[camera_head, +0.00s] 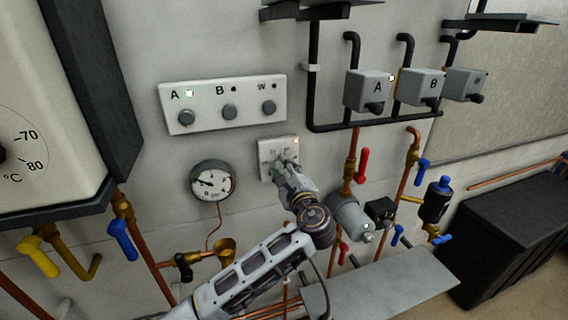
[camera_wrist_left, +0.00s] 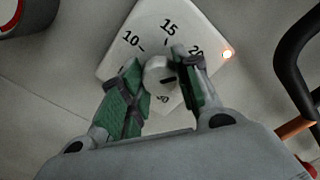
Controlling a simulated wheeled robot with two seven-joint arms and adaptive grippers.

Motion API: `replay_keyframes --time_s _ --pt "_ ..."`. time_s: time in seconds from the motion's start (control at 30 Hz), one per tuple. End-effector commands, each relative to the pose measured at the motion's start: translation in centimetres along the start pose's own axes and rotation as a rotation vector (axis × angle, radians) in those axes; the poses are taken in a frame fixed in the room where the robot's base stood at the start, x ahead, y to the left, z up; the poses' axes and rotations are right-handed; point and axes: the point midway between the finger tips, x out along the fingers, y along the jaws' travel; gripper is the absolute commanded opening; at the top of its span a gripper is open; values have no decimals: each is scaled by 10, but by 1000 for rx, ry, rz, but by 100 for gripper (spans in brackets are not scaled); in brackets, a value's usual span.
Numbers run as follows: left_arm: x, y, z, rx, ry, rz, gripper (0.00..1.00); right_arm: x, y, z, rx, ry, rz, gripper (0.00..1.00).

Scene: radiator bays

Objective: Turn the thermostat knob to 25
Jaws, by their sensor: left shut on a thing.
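The white square thermostat plate (camera_head: 265,148) is on the wall, right of the round gauge. The wrist view shows the plate (camera_wrist_left: 190,22) tilted, with 10, 15 and 20 readable and a number like 30 near the bottom. An orange lamp glows at its right corner. My left gripper (camera_wrist_left: 159,65) is shut on the round pale knob (camera_wrist_left: 156,72), one green-padded finger on each side. A dark mark shows on the knob's right part. The right finger covers the area below 20, and no 25 is visible. In the head view my left gripper (camera_head: 284,168) hides most of the dial.
A switch panel (camera_head: 200,87) with A, B and W knobs is above left. The pressure gauge (camera_head: 213,181) is close on the left. Copper pipes with a red valve handle (camera_head: 363,165) and a grey cylinder (camera_head: 349,217) stand close on the right.

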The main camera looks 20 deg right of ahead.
Motion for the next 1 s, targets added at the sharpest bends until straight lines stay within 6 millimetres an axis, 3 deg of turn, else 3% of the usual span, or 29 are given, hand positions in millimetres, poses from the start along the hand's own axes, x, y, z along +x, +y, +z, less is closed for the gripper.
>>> replay_keyframes --time_s 0.5,1.0 --pt "0 1 0 314 10 4 8 -36 0 -3 -2 0 -1 0" --pt "-1 2 -1 674 16 1 8 -43 -8 -6 -1 1 -10 0"
